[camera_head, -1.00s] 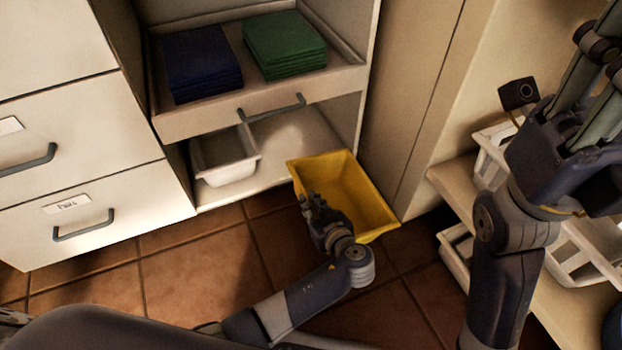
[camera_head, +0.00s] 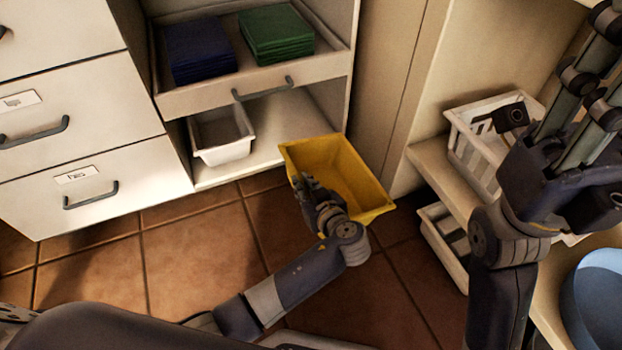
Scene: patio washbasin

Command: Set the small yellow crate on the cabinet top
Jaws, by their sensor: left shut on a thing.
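The small yellow crate (camera_head: 355,180) is in the middle of the head view, above the tiled floor and in front of the open cabinet. It is tilted, and its inside looks empty. My left gripper (camera_head: 310,190) is shut on the crate's near left rim. Its fingertips are partly hidden against the crate. My right arm rises at the right edge, and its fingertips are not clearly visible. I cannot make out the cabinet top in this view.
An open drawer (camera_head: 200,101) holds folded blue cloths (camera_head: 201,52) and green cloths (camera_head: 275,35). A white bin (camera_head: 222,150) stands below it. White baskets (camera_head: 480,135) and a blue round container (camera_head: 598,300) are on the right shelves. The tiled floor (camera_head: 190,255) is clear.

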